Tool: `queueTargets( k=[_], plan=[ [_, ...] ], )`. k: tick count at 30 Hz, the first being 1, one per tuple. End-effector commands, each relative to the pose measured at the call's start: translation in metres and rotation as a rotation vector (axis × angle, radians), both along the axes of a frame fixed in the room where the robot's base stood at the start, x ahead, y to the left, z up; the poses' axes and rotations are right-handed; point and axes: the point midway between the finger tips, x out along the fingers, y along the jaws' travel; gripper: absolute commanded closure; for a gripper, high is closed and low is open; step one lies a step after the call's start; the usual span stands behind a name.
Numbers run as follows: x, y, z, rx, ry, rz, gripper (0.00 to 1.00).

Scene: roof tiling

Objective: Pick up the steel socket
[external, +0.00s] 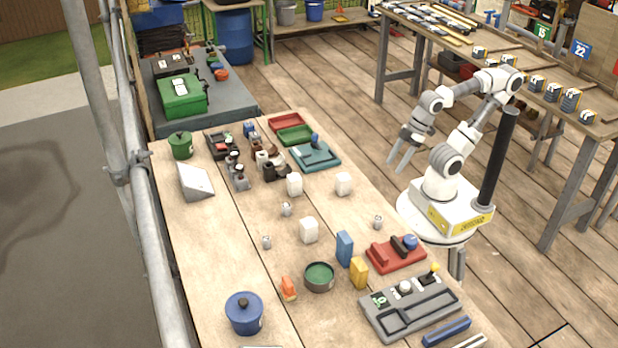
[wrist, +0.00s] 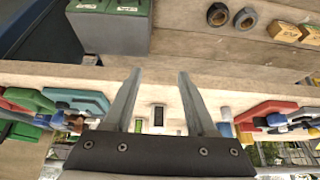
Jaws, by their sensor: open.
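Small grey metal cylinders that look like sockets stand on the wooden bench in the external view: one near the middle (external: 286,209), one to its lower left (external: 267,241) and one nearer the right edge (external: 378,221). I cannot tell for sure which is the steel socket. My gripper (external: 396,168) is open and empty, raised beyond the bench's right edge and apart from all of these. In the wrist view the two fingers (wrist: 160,76) are spread with nothing held between them. I cannot make out a socket for certain there.
White blocks (external: 309,230), a blue block (external: 345,248) and a yellow block (external: 359,272) stand among the cylinders. Dark nuts (wrist: 245,18) show in the wrist view.

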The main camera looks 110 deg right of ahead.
Motion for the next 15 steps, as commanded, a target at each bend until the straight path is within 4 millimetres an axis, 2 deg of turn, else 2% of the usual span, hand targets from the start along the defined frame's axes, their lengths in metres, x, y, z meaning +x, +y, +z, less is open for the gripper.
queueTargets(
  k=[3, 6, 15],
  plan=[
    [0.0, 0.0, -0.0004, 0.0, 0.0, 0.0, 0.43],
    [0.0001, 0.0, -0.0003, 0.0, 0.0, 0.0, 0.34],
    [0.0016, 0.0014, 0.0022, -0.014, 0.016, 0.029, 0.34]
  ],
)
